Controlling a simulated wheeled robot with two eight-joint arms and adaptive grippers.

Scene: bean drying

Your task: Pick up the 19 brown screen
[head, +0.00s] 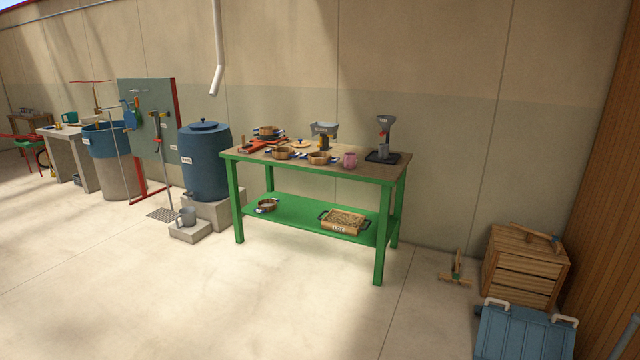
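Several round brown screens with dark handles and small blue-and-white marks are in the head view, all some way off. On the green-legged table (375,171), one brown screen (320,158) is near the front middle. Another brown screen (282,154) is just left of it, and a third (267,134) is farther back on the left. One more round screen (267,206) lies on the green lower shelf (300,212). Their numbers are too small to read, so I cannot tell which is the 19. Neither of my grippers is in view.
The tabletop also holds a pink mug (350,160), a grinder (384,140) and a grey-topped device (324,132). A blue barrel (206,165) stands left. Wooden crates (522,270) and a blue lidded box (524,335) stand right. The floor before the table is clear.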

